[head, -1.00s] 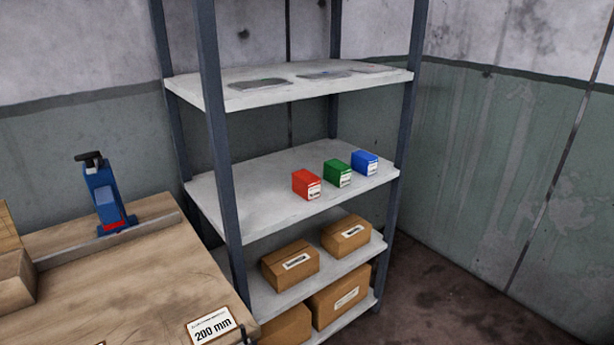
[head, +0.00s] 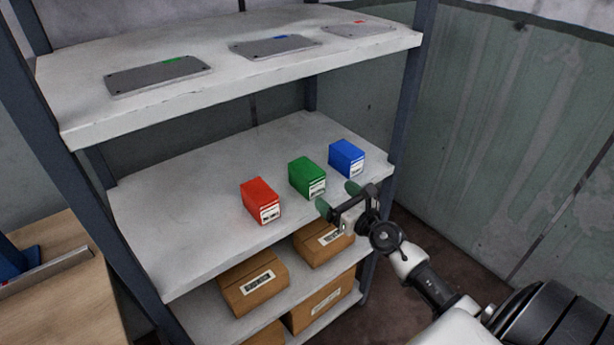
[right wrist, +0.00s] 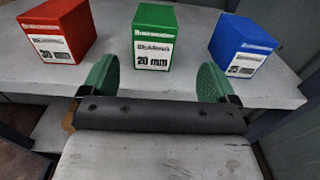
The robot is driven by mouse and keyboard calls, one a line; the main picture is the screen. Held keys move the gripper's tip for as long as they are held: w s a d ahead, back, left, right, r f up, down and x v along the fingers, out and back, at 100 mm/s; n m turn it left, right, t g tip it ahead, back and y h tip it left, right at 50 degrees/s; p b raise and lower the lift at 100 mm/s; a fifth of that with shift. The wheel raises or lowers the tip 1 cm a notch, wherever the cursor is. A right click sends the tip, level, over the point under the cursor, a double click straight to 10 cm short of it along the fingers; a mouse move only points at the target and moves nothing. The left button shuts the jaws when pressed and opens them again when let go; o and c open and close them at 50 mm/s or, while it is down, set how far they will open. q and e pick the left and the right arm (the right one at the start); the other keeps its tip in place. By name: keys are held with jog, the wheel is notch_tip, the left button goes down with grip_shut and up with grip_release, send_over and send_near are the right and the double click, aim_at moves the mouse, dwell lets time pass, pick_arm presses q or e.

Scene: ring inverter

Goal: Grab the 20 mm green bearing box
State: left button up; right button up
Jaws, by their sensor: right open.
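The green bearing box (head: 307,176) stands on the middle shelf between the red and blue boxes. In the right wrist view its label on the green box (right wrist: 154,40) reads "BEARINGS 20 mm". My right gripper (head: 338,197) is open and empty, in front of the shelf and just short of the green box. In the right wrist view the green-padded fingers of the gripper (right wrist: 158,80) point toward the box, which lies between their lines. My left gripper is not in view.
A red box (head: 260,200) stands left of the green one and a blue box (head: 347,158) right. The middle shelf (head: 170,205) is bare to the left. Plates lie on the upper shelf (head: 230,85). Cardboard boxes (head: 254,283) fill the lower shelves. A shelf post (head: 408,110) is at right.

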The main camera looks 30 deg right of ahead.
aim_at(318, 181)
jog(key=w, duration=0.1)
jog(key=w+a, duration=0.1)
jog(key=w, duration=0.1)
jog(key=shift+w+r, duration=0.15)
jog(key=shift+w, duration=0.15)
jog(key=shift+w+d, duration=0.1)
jog(key=shift+w, duration=0.5)
jog(key=w, duration=0.2)
jog(key=w+a, duration=0.1)
jog(key=w, duration=0.1)
jog(key=shift+w+r, duration=0.15)
jog(key=shift+w, duration=0.2)
jog(key=shift+s+d+r, duration=0.1)
jog(key=shift+c, duration=0.7)
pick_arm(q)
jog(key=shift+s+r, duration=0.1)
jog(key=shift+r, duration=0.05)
pick_arm(e)
jog(key=c, duration=1.1)
jog(key=shift+r, duration=0.1)
